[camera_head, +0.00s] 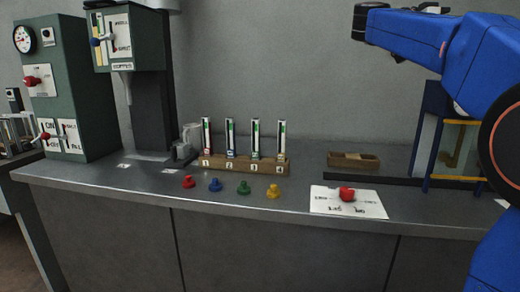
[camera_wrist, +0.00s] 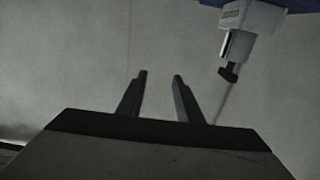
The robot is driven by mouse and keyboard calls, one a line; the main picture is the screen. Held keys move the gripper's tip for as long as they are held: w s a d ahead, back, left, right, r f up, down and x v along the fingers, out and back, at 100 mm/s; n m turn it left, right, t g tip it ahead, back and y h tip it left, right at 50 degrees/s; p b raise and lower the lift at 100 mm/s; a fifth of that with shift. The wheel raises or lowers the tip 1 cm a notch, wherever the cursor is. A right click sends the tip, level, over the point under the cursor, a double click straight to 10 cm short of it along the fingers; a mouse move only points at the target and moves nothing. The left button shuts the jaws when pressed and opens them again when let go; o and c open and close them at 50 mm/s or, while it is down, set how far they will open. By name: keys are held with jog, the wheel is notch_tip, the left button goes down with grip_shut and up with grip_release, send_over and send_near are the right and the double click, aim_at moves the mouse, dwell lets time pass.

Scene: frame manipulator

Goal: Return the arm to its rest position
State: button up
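My arm shows as blue links at the upper right of the head view, raised above the counter. My gripper (camera_wrist: 160,76) shows in the wrist view with its two dark fingers apart and nothing between them. The gripper's fingers cannot be made out in the head view.
Green machines (camera_head: 75,90) stand at left. The air above the counter's middle is clear.

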jog(key=w+a+r+n+t+h, duration=0.35)
jog(key=r+n+t, duration=0.2)
jog(key=t, duration=0.65)
jog(key=w+a+f+n+t+y, duration=0.2)
jog(key=w+a+n+t+y, duration=0.2)
jog(key=a+n+t+y, duration=0.45)
jog(key=s+a+f+n+t+y, duration=0.1)
jog(key=a+f+n+y, duration=0.4)
jog(key=f, duration=0.4)
jog(key=s+a+f+n+t+y, duration=0.1)
jog(key=a+f+n+t+y, duration=0.1)
jog(key=a+f+y, duration=0.55)
jog(key=s+a+f+n+g+y, duration=0.1)
jog(key=s+f+g, duration=0.35)
jog(key=f, duration=0.75)
jog(key=s+a+f+n+g+y, duration=0.1)
jog(key=s+a+f+g, duration=0.15)
jog(key=s+f, duration=0.65)
jog(key=s+d+f+m+g+h, duration=0.1)
jog(key=s+f+g, duration=0.3)
jog(key=s+f, duration=0.4)
jog(key=s+d+f+m+g+h, duration=0.1)
jog(key=s+d+f+g, duration=0.1)
jog(key=s+f, duration=0.6)
notch_tip(320, 180, down, 8)
jog(key=shift+s+d+r+g, duration=0.1)
jog(key=shift+s+d+g, duration=0.15)
jog(key=shift+g, duration=0.6)
